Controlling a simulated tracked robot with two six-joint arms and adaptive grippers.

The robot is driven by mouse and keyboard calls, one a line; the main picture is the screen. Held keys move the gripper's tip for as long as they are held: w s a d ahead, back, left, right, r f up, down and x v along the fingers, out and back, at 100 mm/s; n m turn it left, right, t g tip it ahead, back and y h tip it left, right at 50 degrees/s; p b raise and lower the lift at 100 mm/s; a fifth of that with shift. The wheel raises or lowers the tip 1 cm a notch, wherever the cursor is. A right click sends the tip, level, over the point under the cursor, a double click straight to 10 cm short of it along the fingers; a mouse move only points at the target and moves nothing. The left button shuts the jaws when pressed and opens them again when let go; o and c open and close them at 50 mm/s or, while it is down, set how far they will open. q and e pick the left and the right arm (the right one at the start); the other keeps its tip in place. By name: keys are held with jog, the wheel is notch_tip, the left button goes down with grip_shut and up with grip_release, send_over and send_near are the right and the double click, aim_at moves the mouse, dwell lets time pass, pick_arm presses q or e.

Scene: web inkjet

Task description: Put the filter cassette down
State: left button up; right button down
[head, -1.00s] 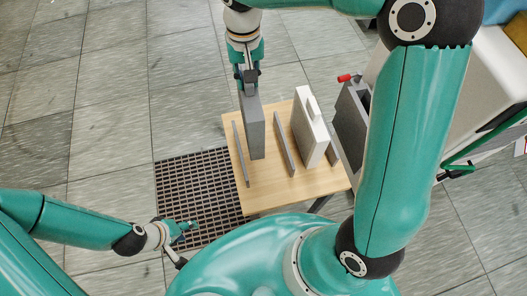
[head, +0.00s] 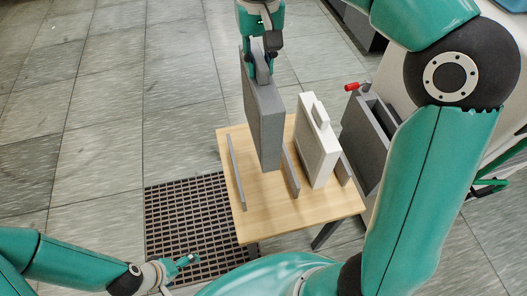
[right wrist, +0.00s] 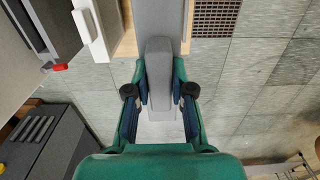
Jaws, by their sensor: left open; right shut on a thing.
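The grey filter cassette (head: 264,122) is upright over the wooden table (head: 250,222). In the head view its lower end appears between the left divider (head: 236,172) and middle divider (head: 290,173); I cannot tell whether it touches the tabletop. My right gripper (head: 263,52) is shut on the cassette's handle. The right wrist view shows the gripper's fingers (right wrist: 158,92) on both sides of the grey handle (right wrist: 158,60), with the cassette body (right wrist: 158,15) beyond. My left gripper (head: 186,263) is open and empty at the lower left, away from the table.
A white cassette (head: 317,145) stands on the table between the middle divider and the right divider (head: 344,168). A dark grey housing (head: 364,140) with an open top and a red knob (head: 352,87) is right of the table. A floor grate (head: 185,222) lies to the left.

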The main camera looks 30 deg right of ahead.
notch_tip(320, 180, down, 19)
jog(key=shift+r+b, duration=0.1)
jog(key=shift+b, duration=0.9)
jog(key=c, duration=1)
grip_release()
notch_tip(320, 180, up, 12)
jog(key=shift+p, duration=0.55)
